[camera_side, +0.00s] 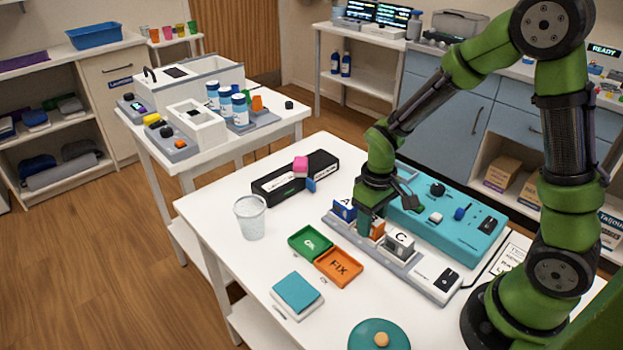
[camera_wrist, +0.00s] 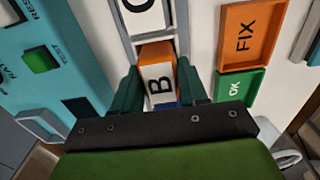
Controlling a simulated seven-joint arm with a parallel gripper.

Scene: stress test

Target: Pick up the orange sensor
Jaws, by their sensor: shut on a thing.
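The orange sensor (camera_wrist: 157,54) is a block with a white top lettered B. It sits in the row on the grey rail between the blue block A (camera_side: 344,208) and the grey block C (camera_side: 399,244). In the side view the orange sensor (camera_side: 378,229) is partly hidden behind a finger. My gripper (camera_wrist: 167,88) has a green finger on each side of it and is shut on it. In the side view my gripper (camera_side: 371,222) points down at the rail. I cannot tell whether the sensor is lifted off the rail.
A teal panel (camera_side: 450,219) with knobs stands right behind the rail (camera_side: 432,280). In front lie a green OK tray (camera_side: 311,243) and an orange FIX tray (camera_side: 339,267). A clear cup (camera_side: 250,217) and a black box (camera_side: 296,177) stand to the left.

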